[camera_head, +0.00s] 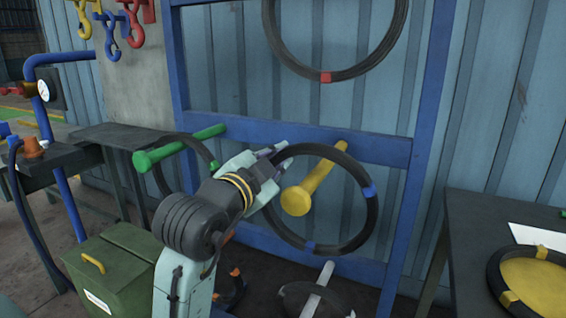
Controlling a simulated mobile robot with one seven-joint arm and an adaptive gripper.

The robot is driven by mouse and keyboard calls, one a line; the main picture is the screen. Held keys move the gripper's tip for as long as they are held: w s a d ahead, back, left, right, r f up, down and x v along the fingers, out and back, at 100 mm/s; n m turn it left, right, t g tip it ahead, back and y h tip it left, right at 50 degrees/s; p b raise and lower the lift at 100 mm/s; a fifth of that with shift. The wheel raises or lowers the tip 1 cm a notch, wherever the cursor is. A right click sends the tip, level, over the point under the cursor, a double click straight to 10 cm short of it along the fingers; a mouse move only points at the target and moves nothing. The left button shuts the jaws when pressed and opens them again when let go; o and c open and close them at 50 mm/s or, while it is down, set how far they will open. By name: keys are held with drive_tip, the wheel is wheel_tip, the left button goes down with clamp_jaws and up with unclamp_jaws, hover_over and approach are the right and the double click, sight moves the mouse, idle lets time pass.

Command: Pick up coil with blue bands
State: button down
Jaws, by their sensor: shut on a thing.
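The coil with blue bands (372,212) is a large dark ring in front of the blue rack. Blue bands show at its right side and its bottom. The yellow peg (318,182) shows within the ring's opening, its knob toward me. I cannot tell whether the coil rests on the peg. My gripper (279,153) is at the coil's upper left and is shut on its rim. The fingers and wrist hide part of the rim there.
A green peg (180,147) with a dark coil is at left. A red-banded coil (337,75) hangs above. A white peg (318,289) with a coil is below. A green box (112,262) stands lower left. A table (500,205) with a yellow-banded coil (497,275) is at right.

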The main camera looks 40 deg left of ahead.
drive_tip(key=d+r+b+v, duration=0.1)
drive_tip(key=b+v, duration=0.1)
drive_tip(key=v, duration=1)
drive_tip(key=shift+d+r, duration=0.25)
drive_tip(key=shift+d, duration=0.2)
drive_tip(key=shift+s, duration=0.15)
